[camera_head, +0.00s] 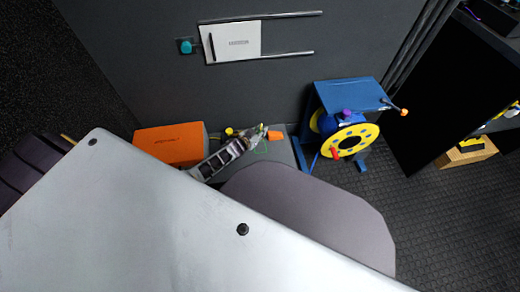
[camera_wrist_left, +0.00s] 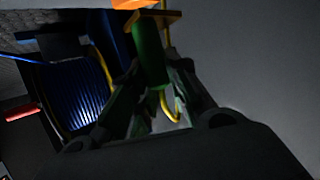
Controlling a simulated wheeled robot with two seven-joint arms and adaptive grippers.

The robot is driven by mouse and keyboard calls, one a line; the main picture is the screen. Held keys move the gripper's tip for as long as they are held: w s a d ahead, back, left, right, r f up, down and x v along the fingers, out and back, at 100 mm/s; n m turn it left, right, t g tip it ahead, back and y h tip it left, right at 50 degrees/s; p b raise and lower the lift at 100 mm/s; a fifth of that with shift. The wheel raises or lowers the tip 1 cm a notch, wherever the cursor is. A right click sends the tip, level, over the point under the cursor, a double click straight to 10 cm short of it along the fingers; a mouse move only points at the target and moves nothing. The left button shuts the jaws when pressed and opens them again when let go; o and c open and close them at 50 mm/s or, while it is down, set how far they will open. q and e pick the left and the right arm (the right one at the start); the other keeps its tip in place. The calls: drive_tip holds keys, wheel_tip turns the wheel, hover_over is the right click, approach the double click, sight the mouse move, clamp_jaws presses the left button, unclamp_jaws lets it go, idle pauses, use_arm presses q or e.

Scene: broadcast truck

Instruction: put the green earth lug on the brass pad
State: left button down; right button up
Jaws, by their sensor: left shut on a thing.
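My left gripper (camera_head: 257,140) reaches over a grey surface by the wall in the head view. In the left wrist view its fingers (camera_wrist_left: 152,88) are shut on the green earth lug (camera_wrist_left: 149,50), which sticks out beyond the fingertips. A yellow lead (camera_wrist_left: 168,107) curves down beside the lug. A flat brass-coloured piece (camera_wrist_left: 152,17) shows at the lug's far end; I cannot tell whether it is the brass pad or whether they touch. In the head view the lug is too small to make out clearly. My right gripper is not in view.
An orange box (camera_head: 170,144) stands left of the gripper. A small orange item (camera_head: 274,135) is just right of the fingertips. A blue stand (camera_head: 350,95) with a yellow-rimmed cable reel (camera_head: 351,140) stands to the right. A white sheet (camera_head: 232,42) is on the wall.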

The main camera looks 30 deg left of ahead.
use_arm(q)
drive_tip(key=shift+a+f, duration=0.15)
drive_tip(key=shift+f, duration=0.05)
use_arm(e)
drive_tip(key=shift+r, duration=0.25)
use_arm(q)
drive_tip(key=shift+f, duration=0.1)
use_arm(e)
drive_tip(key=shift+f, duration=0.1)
use_arm(q)
drive_tip(key=shift+f+b, duration=1.2)
drive_tip(key=shift+f, duration=0.3)
drive_tip(key=shift+f+b, duration=1.05)
drive_tip(key=shift+f, duration=0.5)
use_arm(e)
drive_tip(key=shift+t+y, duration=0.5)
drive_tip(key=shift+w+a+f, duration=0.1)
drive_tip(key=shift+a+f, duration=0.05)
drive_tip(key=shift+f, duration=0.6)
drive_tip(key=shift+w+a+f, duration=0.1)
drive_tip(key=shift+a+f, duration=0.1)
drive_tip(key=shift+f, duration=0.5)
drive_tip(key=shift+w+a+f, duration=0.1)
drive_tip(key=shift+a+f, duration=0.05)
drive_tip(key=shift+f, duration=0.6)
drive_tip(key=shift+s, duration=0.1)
